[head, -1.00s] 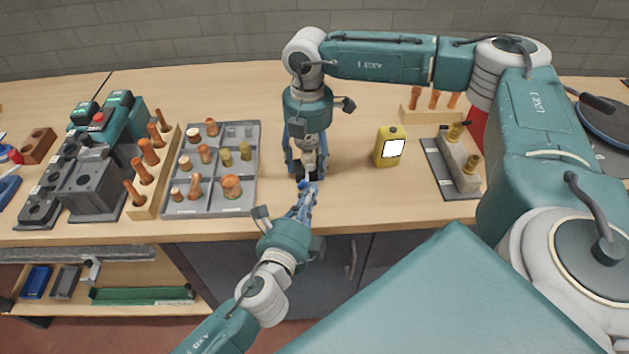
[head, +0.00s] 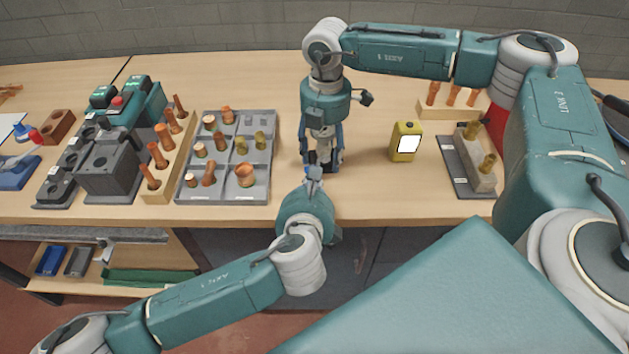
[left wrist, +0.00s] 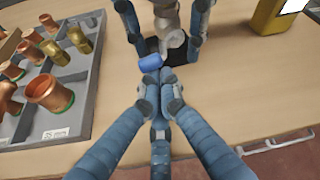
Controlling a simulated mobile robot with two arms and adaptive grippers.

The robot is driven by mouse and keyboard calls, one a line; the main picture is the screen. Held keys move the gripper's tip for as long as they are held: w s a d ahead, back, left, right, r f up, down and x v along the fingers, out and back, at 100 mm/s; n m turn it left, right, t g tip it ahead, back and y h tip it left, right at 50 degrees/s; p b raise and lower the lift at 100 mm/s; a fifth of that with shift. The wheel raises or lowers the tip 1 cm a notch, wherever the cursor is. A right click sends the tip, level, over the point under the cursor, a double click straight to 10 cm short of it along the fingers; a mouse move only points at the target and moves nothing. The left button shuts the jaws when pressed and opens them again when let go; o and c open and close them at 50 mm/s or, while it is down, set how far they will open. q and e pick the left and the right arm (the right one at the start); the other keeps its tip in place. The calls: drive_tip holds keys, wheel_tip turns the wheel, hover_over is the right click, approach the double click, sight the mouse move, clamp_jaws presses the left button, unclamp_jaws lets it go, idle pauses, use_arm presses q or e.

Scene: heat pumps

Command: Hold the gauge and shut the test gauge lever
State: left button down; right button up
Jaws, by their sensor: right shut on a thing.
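The test gauge (left wrist: 172,40) is a small grey part on a dark base in the left wrist view. Its blue lever (left wrist: 150,61) sticks out towards my left gripper. My right gripper (head: 321,163) comes down from above, its blue fingers shut around the gauge on the bench; in the head view they hide most of it. My left gripper (left wrist: 158,78) has its fingertips together, just in front of the blue lever. I cannot tell whether they touch it. In the head view the left gripper (head: 314,178) points at the gauge from the bench's front edge.
A grey tray (head: 227,188) of copper and brass fittings lies to the left. A yellow meter (head: 406,142) stands to the right, with a grey block (head: 468,167) holding brass fittings beyond it. Bare bench (head: 370,195) lies in front of the meter.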

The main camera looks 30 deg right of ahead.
use_arm(q)
drive_tip(key=shift+r, duration=0.25)
use_arm(e)
drive_tip(key=shift+s+f, duration=0.1)
idle(0.3)
use_arm(q)
drive_tip(key=d+v, duration=0.1)
drive_tip(key=v, duration=0.9)
drive_tip(key=shift+s, duration=0.3)
use_arm(e)
drive_tip(key=o, duration=1.7)
